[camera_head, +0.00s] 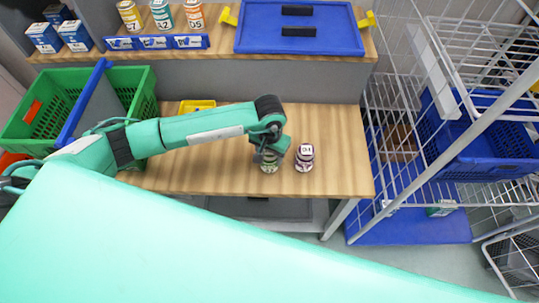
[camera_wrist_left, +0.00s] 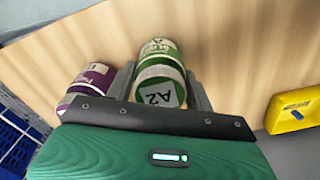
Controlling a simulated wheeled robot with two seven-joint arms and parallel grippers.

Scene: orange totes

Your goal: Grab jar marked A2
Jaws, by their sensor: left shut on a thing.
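The green and white jar marked A2 (camera_wrist_left: 158,84) sits between the fingers of my left gripper (camera_wrist_left: 163,92) in the left wrist view. The gripper is shut on it. In the head view, the jar (camera_head: 270,166) shows below my left gripper (camera_head: 270,157) at the table's right part, its top partly hidden by the gripper. I cannot tell whether the jar touches the table. My right gripper is not in view.
A purple and white jar (camera_head: 304,157) stands close to the right of the gripper. The wooden table (camera_head: 335,150) is clear further right. A yellow bin (camera_head: 197,106) and green crate (camera_head: 146,92) are to the left. A wire rack (camera_head: 400,180) stands right of the table.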

